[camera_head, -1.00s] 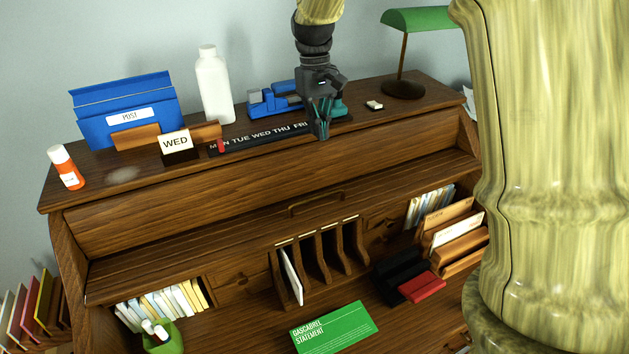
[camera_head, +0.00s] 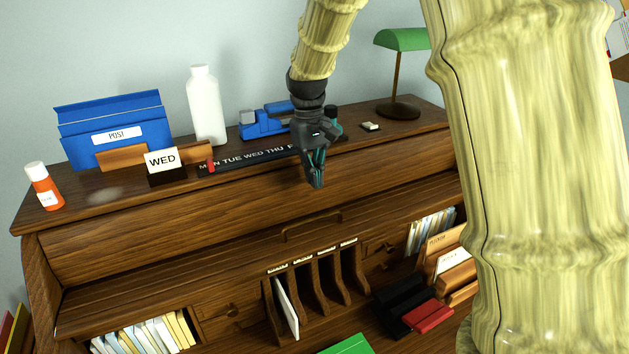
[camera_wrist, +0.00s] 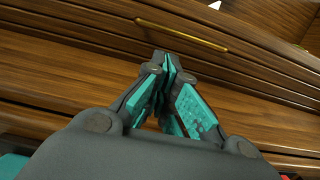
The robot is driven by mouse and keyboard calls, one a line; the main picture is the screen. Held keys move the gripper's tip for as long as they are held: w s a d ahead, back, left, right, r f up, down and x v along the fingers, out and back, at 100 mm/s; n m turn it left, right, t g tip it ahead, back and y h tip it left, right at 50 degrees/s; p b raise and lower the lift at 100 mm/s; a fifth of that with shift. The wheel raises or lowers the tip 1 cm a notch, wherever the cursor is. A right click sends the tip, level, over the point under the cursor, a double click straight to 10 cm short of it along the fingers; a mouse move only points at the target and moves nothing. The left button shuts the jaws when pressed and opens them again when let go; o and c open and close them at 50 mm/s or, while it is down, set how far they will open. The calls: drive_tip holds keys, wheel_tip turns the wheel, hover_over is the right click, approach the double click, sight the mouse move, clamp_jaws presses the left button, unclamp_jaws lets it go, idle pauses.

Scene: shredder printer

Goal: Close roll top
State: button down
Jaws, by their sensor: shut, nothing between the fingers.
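The wooden roll top (camera_head: 200,228) of the desk is raised, with the cubbies below it in view. Its handle (camera_head: 313,227) is a thin bar on the lower part of the roll top; in the wrist view the handle (camera_wrist: 181,35) shows as a brass-coloured bar beyond my fingertips. My gripper (camera_head: 317,184) is shut and empty, pointing down in front of the desk's upper edge, above the handle and apart from it. Its teal-padded fingers (camera_wrist: 168,62) meet at the tips in the wrist view.
On the desk top stand a blue post holder (camera_head: 115,135), a white bottle (camera_head: 206,108), an orange bottle (camera_head: 44,187), a WED block (camera_head: 163,162), a weekday strip (camera_head: 245,159) and a green lamp (camera_head: 402,40). Below are dividers (camera_head: 330,280) and a red item (camera_head: 428,316).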

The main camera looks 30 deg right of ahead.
drive_tip(key=f, duration=0.2)
drive_tip(key=s+f+p, duration=0.1)
drive_tip(key=f, duration=0.5)
drive_tip(key=shift+s+p, duration=0.15)
drive_tip(key=shift+p, duration=0.25)
